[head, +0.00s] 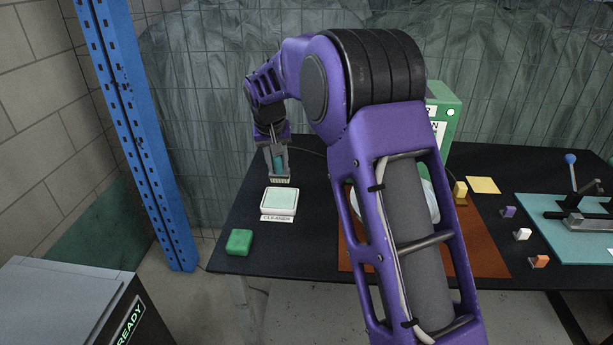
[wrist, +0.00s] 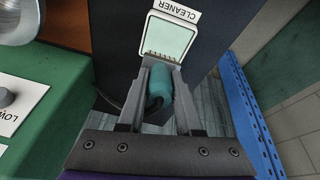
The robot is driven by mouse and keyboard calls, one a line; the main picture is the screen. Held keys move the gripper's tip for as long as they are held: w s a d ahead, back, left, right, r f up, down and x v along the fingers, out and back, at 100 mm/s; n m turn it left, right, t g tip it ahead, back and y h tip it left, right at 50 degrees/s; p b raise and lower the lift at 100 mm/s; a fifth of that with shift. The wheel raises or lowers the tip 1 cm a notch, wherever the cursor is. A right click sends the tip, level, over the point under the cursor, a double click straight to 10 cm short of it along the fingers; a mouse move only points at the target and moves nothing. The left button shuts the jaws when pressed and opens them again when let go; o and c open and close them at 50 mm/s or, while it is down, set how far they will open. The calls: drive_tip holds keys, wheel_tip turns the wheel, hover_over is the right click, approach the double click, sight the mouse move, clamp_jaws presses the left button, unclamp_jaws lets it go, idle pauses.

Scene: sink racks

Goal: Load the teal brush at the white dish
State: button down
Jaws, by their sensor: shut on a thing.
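My gripper (head: 279,170) is shut on the teal brush (head: 280,161), which hangs upright with its bristles pointing down. The white dish (head: 279,210) lies on the black table in front of the brush, with a pale green inside and a CLEANER label on its near side. In the head view the bristle tips show just beyond the dish's far edge and look apart from it. In the wrist view the teal brush (wrist: 161,80) sits between the fingers, and its bristles overlap the edge of the white dish (wrist: 150,32). The exact height gap cannot be told.
A green block (head: 239,242) lies left on the black table (head: 300,240). A green box (head: 444,112) stands behind my arm. A brown mat (head: 480,245), small coloured blocks and a teal fixture plate (head: 560,232) are at right. A blue post (head: 140,130) rises at left.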

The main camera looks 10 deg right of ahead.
sight(276, 175)
drive_tip(key=shift+w+a+f+t, duration=0.15)
drive_tip(key=shift+w+t, duration=0.15)
drive_tip(key=shift+w, duration=0.3)
drive_tip(key=shift+f+b, duration=2.2)
drive_tip(key=shift+f, duration=0.65)
drive_tip(key=shift+f+b, duration=0.3)
drive_tip(key=shift+f, duration=0.25)
drive_tip(key=shift+r+p, duration=2.6)
drive_tip(key=shift+r, duration=1)
drive_tip(key=shift+f, duration=0.1)
